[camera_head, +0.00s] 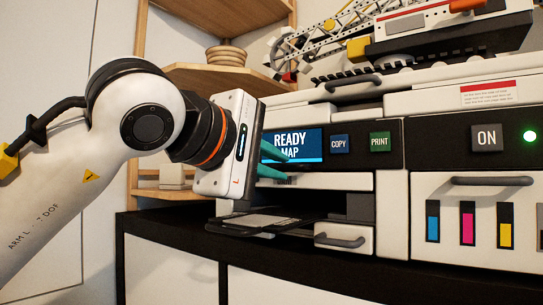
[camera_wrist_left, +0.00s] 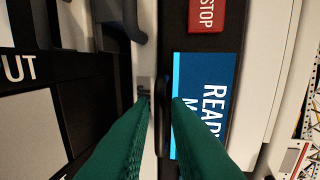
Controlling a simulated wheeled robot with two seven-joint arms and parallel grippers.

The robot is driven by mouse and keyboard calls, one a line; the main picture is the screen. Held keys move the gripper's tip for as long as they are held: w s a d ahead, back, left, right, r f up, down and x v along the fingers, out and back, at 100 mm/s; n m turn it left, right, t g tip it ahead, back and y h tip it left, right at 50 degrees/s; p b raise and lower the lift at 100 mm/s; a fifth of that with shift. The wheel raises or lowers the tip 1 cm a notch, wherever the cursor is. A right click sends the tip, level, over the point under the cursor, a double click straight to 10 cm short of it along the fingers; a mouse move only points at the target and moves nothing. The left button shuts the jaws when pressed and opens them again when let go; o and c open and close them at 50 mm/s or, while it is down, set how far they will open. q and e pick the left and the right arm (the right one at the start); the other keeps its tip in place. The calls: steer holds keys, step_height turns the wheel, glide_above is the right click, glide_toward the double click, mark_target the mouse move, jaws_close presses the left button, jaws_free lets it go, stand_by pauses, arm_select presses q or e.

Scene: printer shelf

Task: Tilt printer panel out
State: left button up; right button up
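The printer panel (camera_head: 360,148) is the dark front strip with a blue "READY MAP" screen (camera_head: 303,144) and COPY and PRINT buttons. It looks upright. My left gripper (camera_head: 286,165) is at the panel's left end, its teal fingers apart, one in front of the screen and one below it. In the left wrist view, turned sideways, the fingertips (camera_wrist_left: 163,99) stand on either side of the panel's lower edge, with a dark narrow strip between them. One finger covers part of the screen (camera_wrist_left: 208,80). Contact cannot be told. My right gripper is not in view.
Below the panel are an output tray (camera_head: 262,222) and a drawer handle (camera_head: 340,241). To the right are an ON button (camera_head: 487,138), a green light and an ink door with a dark handle (camera_head: 491,181). A toy crane (camera_head: 430,30) stands on top. A wooden shelf (camera_head: 215,78) is behind my arm.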

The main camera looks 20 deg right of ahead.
arm_select(q)
steer(key=shift+w, duration=0.1)
steer(key=shift+d, duration=0.1)
jaws_close()
steer(key=shift+r+p, duration=0.1)
steer(key=shift+p, duration=0.35)
